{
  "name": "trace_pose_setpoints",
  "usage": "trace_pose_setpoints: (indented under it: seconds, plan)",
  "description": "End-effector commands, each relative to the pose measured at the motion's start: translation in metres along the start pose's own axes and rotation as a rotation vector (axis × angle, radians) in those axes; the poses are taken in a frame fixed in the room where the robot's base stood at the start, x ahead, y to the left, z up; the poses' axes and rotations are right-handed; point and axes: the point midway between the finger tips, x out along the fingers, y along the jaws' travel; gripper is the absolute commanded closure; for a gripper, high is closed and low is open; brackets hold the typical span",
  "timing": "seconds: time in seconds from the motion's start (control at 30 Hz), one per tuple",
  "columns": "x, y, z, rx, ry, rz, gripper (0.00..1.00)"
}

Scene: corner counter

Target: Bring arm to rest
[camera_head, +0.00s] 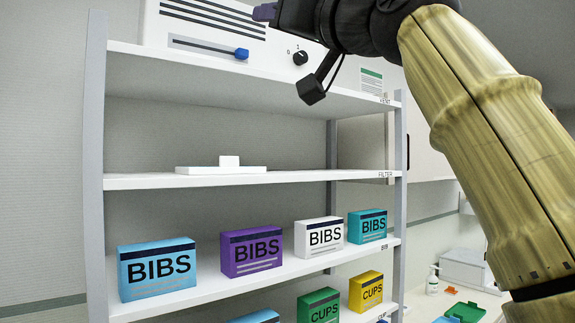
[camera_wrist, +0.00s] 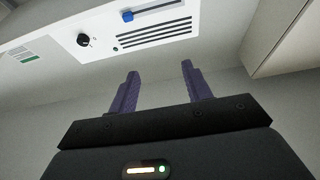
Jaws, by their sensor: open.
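My gripper (camera_wrist: 160,88) shows in the wrist view with its two purple fingers apart and nothing between them. In the head view my arm reaches in from the right, and the gripper end (camera_head: 265,12) is at the top, partly cut off by the frame edge. It is in front of a white machine (camera_head: 215,30) with dark vent slots, a blue slider and a black knob on the top shelf (camera_head: 250,78). The machine also shows in the wrist view (camera_wrist: 145,50), beyond the fingers. I cannot tell whether the gripper touches it.
Below, a shelf (camera_head: 130,181) holds a flat white item (camera_head: 220,167). A lower shelf holds BIBS boxes in blue (camera_head: 157,268), purple (camera_head: 251,251), white (camera_head: 319,236) and teal (camera_head: 367,226). CUPS boxes in green (camera_head: 319,306) and yellow (camera_head: 366,291) stand lower. A counter (camera_head: 425,306) lies right.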

Motion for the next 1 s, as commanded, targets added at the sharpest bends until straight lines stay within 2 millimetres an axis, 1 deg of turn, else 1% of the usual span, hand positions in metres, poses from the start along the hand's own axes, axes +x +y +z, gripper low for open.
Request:
trace_pose_setpoints:
  seconds: [0.23,0.37,0.47,0.57,0.67,0.77,0.8,0.87,0.9,0.97,1.0]
  plan:
    - [0.013,0.011,0.031,0.010,-0.067,0.028,0.51]
    - [0.021,0.019,0.054,0.016,-0.113,0.049,0.51]
    - [0.026,0.027,0.076,0.023,-0.158,0.068,0.51]
    - [0.032,0.036,0.103,0.029,-0.212,0.091,0.51]
    - [0.036,0.048,0.137,0.038,-0.278,0.121,0.51]
    - [0.038,0.064,0.183,0.051,-0.366,0.161,0.51]
    - [0.037,0.071,0.206,0.056,-0.409,0.180,0.51]
    - [0.033,0.081,0.239,0.065,-0.473,0.207,0.51]
    - [0.029,0.088,0.262,0.071,-0.515,0.227,0.51]
    - [0.020,0.099,0.294,0.079,-0.578,0.256,0.51]
    - [0.013,0.106,0.316,0.084,-0.620,0.275,0.51]
